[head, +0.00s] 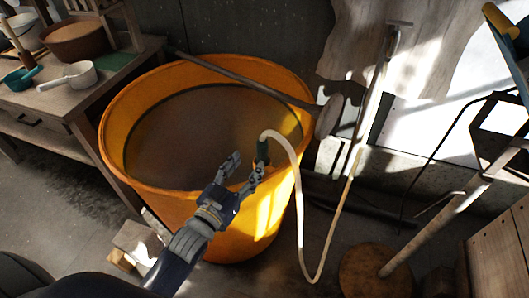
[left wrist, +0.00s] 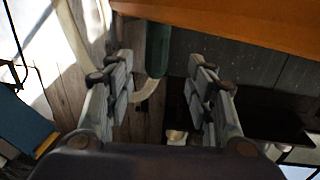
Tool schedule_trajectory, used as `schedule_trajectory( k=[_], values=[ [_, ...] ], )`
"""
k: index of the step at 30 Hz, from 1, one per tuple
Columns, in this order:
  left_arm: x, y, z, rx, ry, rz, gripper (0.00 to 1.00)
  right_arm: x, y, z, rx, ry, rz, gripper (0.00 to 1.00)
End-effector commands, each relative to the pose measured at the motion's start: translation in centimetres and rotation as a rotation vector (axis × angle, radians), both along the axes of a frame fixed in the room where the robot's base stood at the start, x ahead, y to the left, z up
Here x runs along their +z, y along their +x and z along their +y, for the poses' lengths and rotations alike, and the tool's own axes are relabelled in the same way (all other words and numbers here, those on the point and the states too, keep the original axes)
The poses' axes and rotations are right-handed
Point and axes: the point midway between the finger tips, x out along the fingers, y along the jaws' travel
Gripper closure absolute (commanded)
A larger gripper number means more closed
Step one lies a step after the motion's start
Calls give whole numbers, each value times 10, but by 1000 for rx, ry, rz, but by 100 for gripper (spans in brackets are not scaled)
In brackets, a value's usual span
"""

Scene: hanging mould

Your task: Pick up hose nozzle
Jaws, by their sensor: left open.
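The hose nozzle (head: 262,151) is a short dark green piece on the end of a cream hose (head: 299,190). In the head view it appears at the right inner side of the orange tub (head: 185,204); I cannot tell if it touches the rim. My left gripper (head: 245,169) is open just below and left of the nozzle, with one finger close to it. In the left wrist view the green nozzle (left wrist: 158,48) shows beyond and between the spread fingers of the left gripper (left wrist: 160,84), with nothing visibly held. My right gripper is not in view.
A long pole (head: 240,80) lies across the tub's back rim. A wooden table (head: 75,101) with a white dipper (head: 70,76) stands at the left. A round wooden disc (head: 375,272) is on the floor at right. Small blocks (head: 138,240) sit by the tub's front left.

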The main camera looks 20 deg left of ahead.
Motion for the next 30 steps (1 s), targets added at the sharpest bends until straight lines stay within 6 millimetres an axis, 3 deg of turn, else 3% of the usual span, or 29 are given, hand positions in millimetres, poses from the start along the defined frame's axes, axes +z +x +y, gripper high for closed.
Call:
schedule_trajectory(
  k=[3, 9, 21, 30],
  values=[
    [1, 18, -4, 0, -1, -3, 50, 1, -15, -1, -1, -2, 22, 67],
    [1, 34, -7, 0, -1, -1, 50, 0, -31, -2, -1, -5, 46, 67],
    [-1, 77, -20, -1, -2, -1, 50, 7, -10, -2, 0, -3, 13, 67],
    [-2, 84, -22, -2, -1, 0, 50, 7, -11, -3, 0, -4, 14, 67]
  ],
)
